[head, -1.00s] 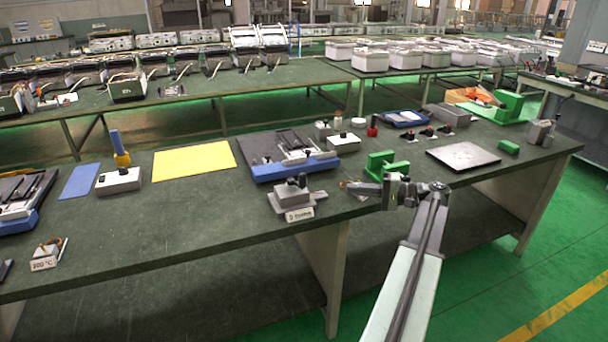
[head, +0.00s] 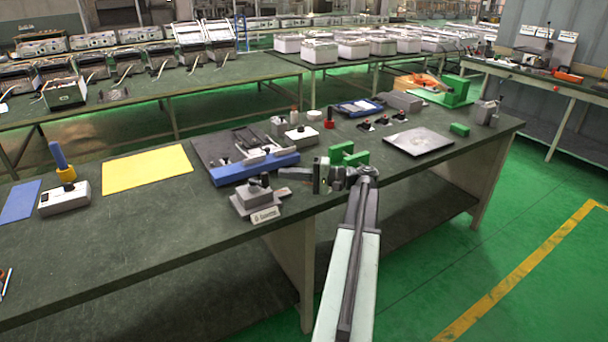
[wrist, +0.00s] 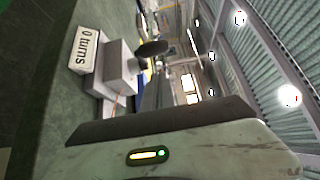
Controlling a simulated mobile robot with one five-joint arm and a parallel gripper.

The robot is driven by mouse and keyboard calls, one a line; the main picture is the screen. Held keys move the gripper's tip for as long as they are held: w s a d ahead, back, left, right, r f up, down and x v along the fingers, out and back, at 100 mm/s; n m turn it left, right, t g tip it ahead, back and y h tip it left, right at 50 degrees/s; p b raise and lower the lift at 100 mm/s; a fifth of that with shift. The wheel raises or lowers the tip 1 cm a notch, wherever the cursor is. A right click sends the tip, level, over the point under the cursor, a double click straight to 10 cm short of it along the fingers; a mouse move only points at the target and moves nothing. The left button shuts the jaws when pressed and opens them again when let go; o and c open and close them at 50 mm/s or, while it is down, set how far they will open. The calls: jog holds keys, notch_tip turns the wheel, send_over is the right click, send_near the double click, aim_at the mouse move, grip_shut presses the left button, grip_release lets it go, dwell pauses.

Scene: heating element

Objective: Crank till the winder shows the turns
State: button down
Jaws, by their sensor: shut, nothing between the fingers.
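The winder (head: 252,200) is a small grey block unit on the bench's front edge, with a pale label on its front. In the wrist view, the winder (wrist: 117,68) appears sideways, and its label (wrist: 87,50) reads "0 turns". A dark round crank knob (wrist: 151,48) stands out from it. My gripper (head: 287,190) is just right of the winder in the head view, pointing left at it. It is shut and empty, and appears apart from the knob. Its fingertips are small and hard to make out.
A blue-edged fixture (head: 255,165) stands behind the winder. Green blocks (head: 347,154) are behind my arm. Bare bench (head: 150,225) is left of the winder.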

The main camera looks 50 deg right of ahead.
jog(key=a, duration=0.3)
jog(key=shift+w, duration=0.3)
